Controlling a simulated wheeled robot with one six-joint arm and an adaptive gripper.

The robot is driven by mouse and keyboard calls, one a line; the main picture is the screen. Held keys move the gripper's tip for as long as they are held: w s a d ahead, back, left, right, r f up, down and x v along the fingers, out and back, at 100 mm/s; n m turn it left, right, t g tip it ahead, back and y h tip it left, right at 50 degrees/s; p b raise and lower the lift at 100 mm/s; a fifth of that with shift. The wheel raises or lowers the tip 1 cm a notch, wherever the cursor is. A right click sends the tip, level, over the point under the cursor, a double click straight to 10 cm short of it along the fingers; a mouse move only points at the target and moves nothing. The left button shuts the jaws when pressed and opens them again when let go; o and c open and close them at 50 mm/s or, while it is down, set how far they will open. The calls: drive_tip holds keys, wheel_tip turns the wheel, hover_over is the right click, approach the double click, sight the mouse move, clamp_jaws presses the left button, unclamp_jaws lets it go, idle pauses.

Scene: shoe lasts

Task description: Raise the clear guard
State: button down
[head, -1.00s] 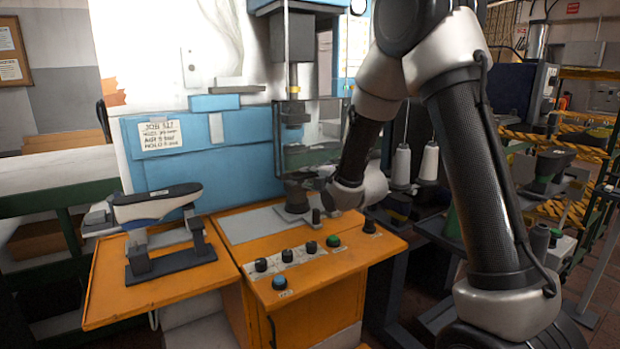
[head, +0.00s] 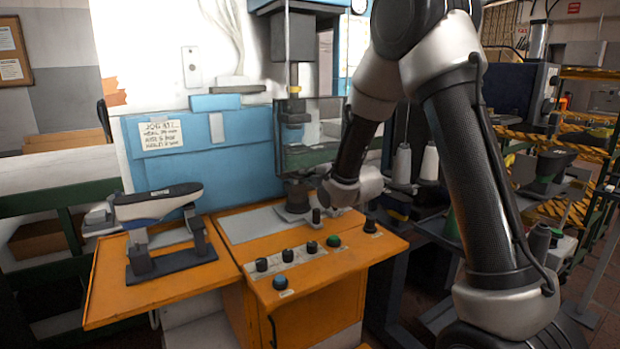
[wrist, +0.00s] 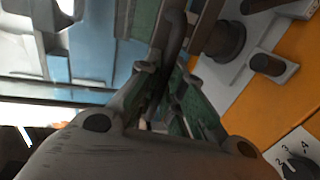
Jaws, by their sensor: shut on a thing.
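The clear guard (head: 324,128) is a see-through panel in front of the press column, its lower edge a little above the dark tool post on the table. My gripper is at the guard's lower right in the head view, its fingertips mostly hidden by my wrist. In the wrist view my gripper (wrist: 165,85) is shut on a dark bar (wrist: 178,35), which looks like the guard's handle. The guard panel is hard to make out in the wrist view.
The orange table (head: 345,258) carries several knobs and buttons along its front. A shoe last (head: 155,203) sits on a dark stand at the left. Thread cones (head: 402,163) stand right of the press. A blue panel (head: 245,170) stands behind.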

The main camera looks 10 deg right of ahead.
wheel_tip(320, 180, up, 19)
drive_tip(key=shift+f, duration=0.1)
idle(0.4)
drive_tip(key=c, duration=1.5)
unclamp_jaws()
drive_tip(key=shift+c, duration=0.2)
approach(303, 114)
drive_tip(key=v, duration=0.6)
drive_tip(key=shift+w+d, duration=0.1)
